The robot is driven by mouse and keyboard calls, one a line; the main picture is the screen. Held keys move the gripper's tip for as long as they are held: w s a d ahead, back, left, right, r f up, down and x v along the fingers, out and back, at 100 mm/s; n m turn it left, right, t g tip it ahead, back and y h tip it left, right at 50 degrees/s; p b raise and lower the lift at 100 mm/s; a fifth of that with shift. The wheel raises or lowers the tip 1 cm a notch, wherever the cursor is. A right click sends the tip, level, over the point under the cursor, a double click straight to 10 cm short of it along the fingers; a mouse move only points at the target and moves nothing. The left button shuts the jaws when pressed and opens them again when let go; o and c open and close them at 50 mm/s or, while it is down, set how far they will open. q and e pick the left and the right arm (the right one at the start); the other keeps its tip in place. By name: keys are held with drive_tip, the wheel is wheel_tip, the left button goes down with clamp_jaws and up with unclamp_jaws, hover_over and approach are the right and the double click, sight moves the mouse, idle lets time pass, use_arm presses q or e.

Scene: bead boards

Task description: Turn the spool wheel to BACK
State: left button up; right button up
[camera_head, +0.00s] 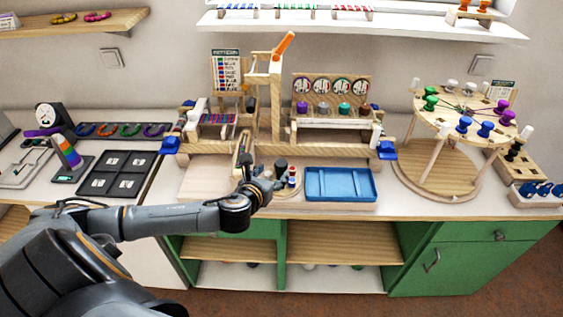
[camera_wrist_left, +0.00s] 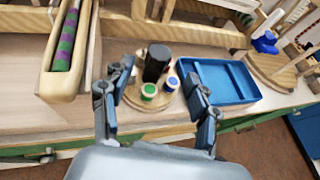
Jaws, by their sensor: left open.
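The spool wheel appears to be the small round wooden disc (camera_wrist_left: 150,106) on the bench, carrying a black upright knob (camera_wrist_left: 157,62) and several white spools with coloured tops, among them a green one (camera_wrist_left: 148,90) and a blue one (camera_wrist_left: 172,83). In the head view one red and blue spool (camera_head: 292,178) shows beside my gripper; the rest of the wheel is mostly hidden. My left gripper (camera_wrist_left: 161,76) is open, its fingers either side of the knob and spools. Contact cannot be told. No BACK marking is readable. My right gripper is out of view.
A blue tray (camera_head: 341,198) stands just right of the wheel. A wooden frame with an orange-tipped lever (camera_head: 283,45) rises behind. A wooden channel with green and purple beads (camera_wrist_left: 66,40) lies left. A larger round stand (camera_head: 465,112) with coloured pegs stands farther right.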

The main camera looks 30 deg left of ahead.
sight(280, 164)
use_arm(q)
drive_tip(key=x, duration=0.8)
drive_tip(key=shift+w+f, duration=0.15)
drive_tip(key=shift+w, duration=0.25)
